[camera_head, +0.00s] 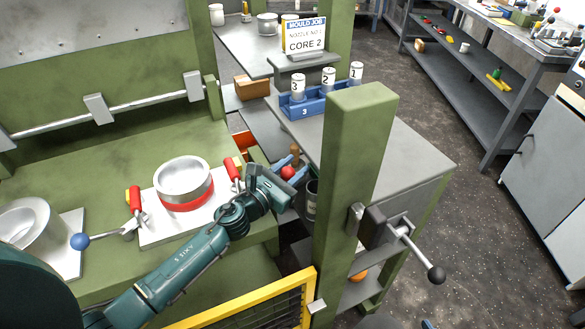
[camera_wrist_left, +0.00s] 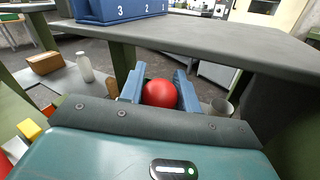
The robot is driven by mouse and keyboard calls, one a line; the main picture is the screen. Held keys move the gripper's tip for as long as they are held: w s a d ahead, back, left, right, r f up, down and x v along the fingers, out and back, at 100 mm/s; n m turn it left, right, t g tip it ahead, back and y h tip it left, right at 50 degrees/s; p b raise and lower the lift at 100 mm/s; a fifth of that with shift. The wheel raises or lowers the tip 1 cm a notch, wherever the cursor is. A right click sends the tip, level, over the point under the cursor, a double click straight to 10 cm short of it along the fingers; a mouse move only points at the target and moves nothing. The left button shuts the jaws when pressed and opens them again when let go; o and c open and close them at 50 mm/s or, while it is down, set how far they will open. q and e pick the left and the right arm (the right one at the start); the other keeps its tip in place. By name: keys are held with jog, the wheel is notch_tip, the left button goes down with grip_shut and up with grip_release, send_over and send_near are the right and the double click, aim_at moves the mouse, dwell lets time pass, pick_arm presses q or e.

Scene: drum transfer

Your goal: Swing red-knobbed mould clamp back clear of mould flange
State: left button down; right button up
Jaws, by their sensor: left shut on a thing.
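The mould (camera_head: 183,184) is a round metal ring with a red band, upright on a pale plate (camera_head: 160,232) on the green press bed. A red ball knob (camera_head: 288,173) sits between the blue fingers of my left gripper (camera_head: 287,168), beyond the plate's right side. In the left wrist view the red knob (camera_wrist_left: 160,93) sits between both fingers (camera_wrist_left: 157,88), which are shut on it. The red-knobbed clamp's arm is hidden behind my gripper and wrist, so I cannot tell whether it clears the flange. My right gripper is not identifiable.
Red-handled clamps (camera_head: 134,200) flank the mould. A blue-knobbed lever (camera_head: 80,241) is at left. A green post (camera_head: 352,190) and a grey table (camera_head: 415,160) with a blue numbered rack (camera_head: 305,104) stand right of my gripper. A yellow-framed guard (camera_head: 245,302) is in front.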

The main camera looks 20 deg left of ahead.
pick_arm(q)
jog(key=shift+s+d+f+m+g+h+b, duration=0.15)
jog(key=shift+s+m+g+h+b, duration=0.25)
jog(key=shift+m+h+b, duration=0.25)
jog(key=shift+s+f+m+g+h+b, duration=0.1)
jog(key=shift+s+m+g+h+b, duration=0.35)
jog(key=shift+h, duration=0.3)
jog(key=shift+s+d+r+m+g+h+b, duration=0.1)
jog(key=shift+s+r+m+g+h+b, duration=0.1)
jog(key=shift+s+m+g+h+b, duration=0.3)
jog(key=shift+w+p, duration=0.15)
jog(key=shift+p, duration=0.15)
jog(key=c, duration=1.1)
grip_release()
jog(key=shift+o, duration=0.3)
pick_arm(e)
jog(key=shift+w+a+f+m, duration=0.15)
jog(key=shift+f+m, duration=0.15)
jog(key=shift+f, duration=0.35)
jog(key=shift+f, duration=0.1)
